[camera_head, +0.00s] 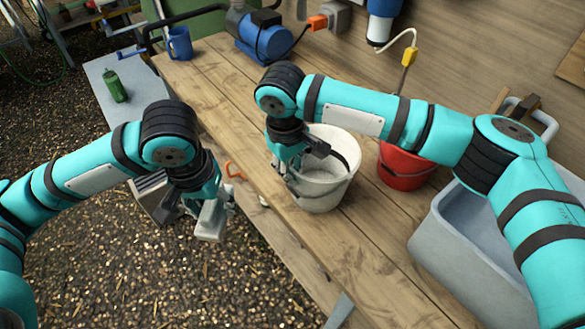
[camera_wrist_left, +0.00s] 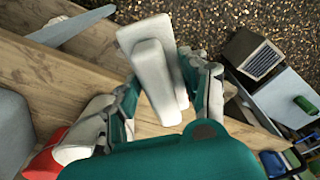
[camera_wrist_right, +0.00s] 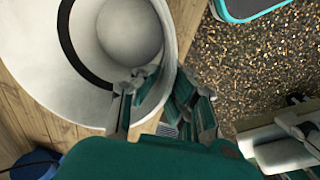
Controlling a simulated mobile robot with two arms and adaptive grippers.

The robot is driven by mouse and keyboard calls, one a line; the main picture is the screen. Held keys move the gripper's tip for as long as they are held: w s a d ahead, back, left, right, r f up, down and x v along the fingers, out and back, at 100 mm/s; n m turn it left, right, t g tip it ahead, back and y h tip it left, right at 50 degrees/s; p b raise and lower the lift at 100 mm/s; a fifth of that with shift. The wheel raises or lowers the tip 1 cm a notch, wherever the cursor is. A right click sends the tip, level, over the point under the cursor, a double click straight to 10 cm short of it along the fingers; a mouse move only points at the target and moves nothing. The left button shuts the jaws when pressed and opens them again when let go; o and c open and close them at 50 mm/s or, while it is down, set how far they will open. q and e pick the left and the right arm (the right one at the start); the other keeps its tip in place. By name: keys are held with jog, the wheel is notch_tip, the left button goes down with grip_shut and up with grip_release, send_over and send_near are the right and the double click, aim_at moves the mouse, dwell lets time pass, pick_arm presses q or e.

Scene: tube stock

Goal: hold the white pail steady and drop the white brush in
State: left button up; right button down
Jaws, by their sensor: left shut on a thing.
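The white pail (camera_head: 322,190) stands upright on the wooden bench, its dark handle band across the opening. My right gripper (camera_head: 284,180) is at its near left rim. In the right wrist view, the fingers (camera_wrist_right: 158,95) are apart, one on the inner side of the pail's rim (camera_wrist_right: 95,60) and one outside. My left gripper (camera_head: 207,207) is shut on the white brush (camera_head: 211,222), off the bench's near edge, left of and lower in the picture than the pail. The brush (camera_wrist_left: 152,70) lies between the fingers in the left wrist view. Part of the pail (camera_wrist_left: 85,130) shows there too.
A red bucket (camera_head: 403,168) stands right of the pail, and a grey tub (camera_head: 462,262) is at the right. A blue mug (camera_head: 179,43) and blue pump (camera_head: 262,36) are at the back left.

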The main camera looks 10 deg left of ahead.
pick_arm(q)
jog(key=shift+w, duration=0.1)
dwell(0.6)
jog(key=shift+w+r+m, duration=0.15)
jog(key=shift+w+m, duration=0.15)
jog(key=shift+m, duration=0.1)
jog(key=w+d+r+m+h, duration=0.1)
jog(key=w+r+m, duration=0.8)
jog(key=w+m, duration=0.3)
jog(key=w+d+r, duration=0.8)
jog(key=w+d, duration=0.1)
jog(key=d, duration=0.3)
jog(key=s+d+m+g, duration=0.2)
jog(key=s+d+m, duration=0.35)
jog(key=m, duration=0.55)
notch_tip(320, 180, down, 12)
jog(key=shift+w+d, duration=0.15)
jog(key=shift+d, duration=0.2)
